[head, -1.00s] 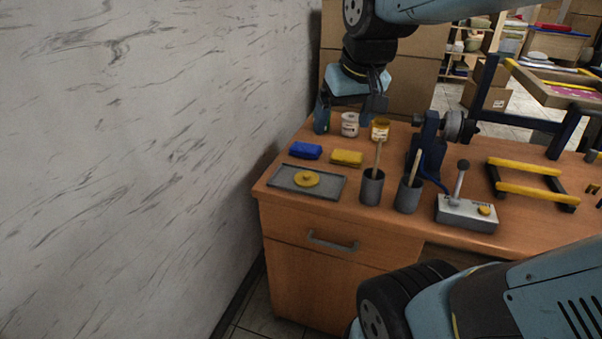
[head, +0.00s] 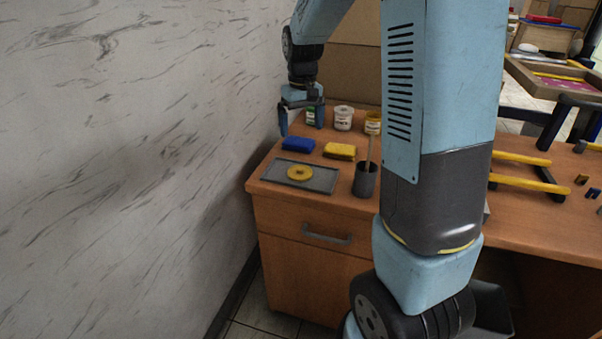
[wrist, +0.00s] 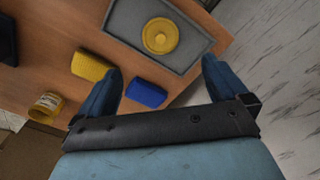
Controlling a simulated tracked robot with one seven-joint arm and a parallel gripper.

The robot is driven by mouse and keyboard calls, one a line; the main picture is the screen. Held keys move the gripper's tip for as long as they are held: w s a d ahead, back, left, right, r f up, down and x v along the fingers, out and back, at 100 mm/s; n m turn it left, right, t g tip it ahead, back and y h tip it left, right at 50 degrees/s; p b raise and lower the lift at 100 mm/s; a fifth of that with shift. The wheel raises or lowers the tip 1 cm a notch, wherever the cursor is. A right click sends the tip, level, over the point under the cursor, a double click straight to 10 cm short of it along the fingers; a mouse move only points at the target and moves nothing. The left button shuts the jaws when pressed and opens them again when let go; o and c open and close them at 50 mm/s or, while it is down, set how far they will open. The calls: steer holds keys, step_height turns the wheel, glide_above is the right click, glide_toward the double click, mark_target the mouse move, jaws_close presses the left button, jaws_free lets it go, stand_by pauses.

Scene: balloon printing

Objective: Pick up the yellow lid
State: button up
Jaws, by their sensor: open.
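The yellow lid (head: 300,173) is a round disc with a small raised knob. It lies flat on the grey tray (head: 325,184) near the desk's front left corner. In the wrist view the lid (wrist: 160,36) is at the top, beyond the fingertips, and the tray (wrist: 125,26) surrounds it. My gripper (head: 298,120) is above the back left of the desk, behind the lid, pointing down. In the wrist view my gripper (wrist: 162,75) has its fingers wide apart with nothing held between them.
A blue block (head: 298,144) and a yellow block (head: 340,151) lie between my gripper and the tray. White (head: 343,118) and yellow (head: 373,122) jars stand behind. A grey cup (head: 365,180) stands right of the tray. The marbled wall (head: 130,150) is close on the left.

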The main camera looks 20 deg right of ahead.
steer(key=f, duration=0.1)
glide_above(300, 168)
steer(key=f, duration=0.9)
steer(key=shift+s, duration=0.3)
steer(key=shift+w+f, duration=0.2)
steer(key=shift+f, duration=2.2)
steer(key=c, duration=0.8)
